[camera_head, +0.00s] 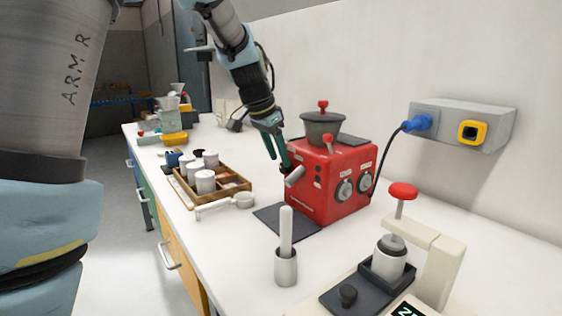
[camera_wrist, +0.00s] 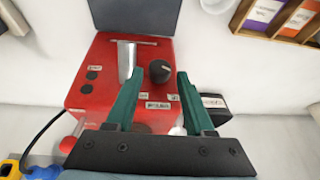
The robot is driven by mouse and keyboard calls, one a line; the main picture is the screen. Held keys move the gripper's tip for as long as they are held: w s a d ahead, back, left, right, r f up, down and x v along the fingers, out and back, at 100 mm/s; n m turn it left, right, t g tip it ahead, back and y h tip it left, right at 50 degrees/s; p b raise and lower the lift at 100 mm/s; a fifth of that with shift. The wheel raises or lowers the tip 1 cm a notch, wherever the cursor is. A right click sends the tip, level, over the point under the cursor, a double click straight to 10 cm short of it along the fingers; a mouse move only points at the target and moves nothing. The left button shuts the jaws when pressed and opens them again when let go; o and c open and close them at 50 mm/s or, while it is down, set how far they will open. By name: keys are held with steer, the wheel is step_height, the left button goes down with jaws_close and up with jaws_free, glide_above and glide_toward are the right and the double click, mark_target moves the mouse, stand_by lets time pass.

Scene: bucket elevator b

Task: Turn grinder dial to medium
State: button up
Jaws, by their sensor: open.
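The red grinder (camera_head: 330,180) stands on the white counter with a dark hopper on top. Two round dials, one on the left (camera_head: 344,190) and one on the right (camera_head: 365,183), show on its right-hand face; their settings are too small to read. In the wrist view the grinder (camera_wrist: 100,62) fills the middle, with a metal spout (camera_wrist: 127,58) and a black knob (camera_wrist: 160,71). My gripper (camera_head: 276,150) is at the grinder's left side, its green fingers open and empty. In the wrist view the knob appears between the fingertips (camera_wrist: 159,75); I cannot tell whether they surround it.
A wooden tray (camera_head: 232,197) with white jars stands left of the grinder. A dark mat (camera_head: 270,219) lies before it. A cup with a pestle (camera_head: 286,265) and a press with a red handle (camera_head: 440,265) stand nearer. A socket box (camera_head: 490,124) is on the wall.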

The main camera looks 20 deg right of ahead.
mark_target(282, 167)
steer(key=shift+x, duration=1.55)
jaws_close()
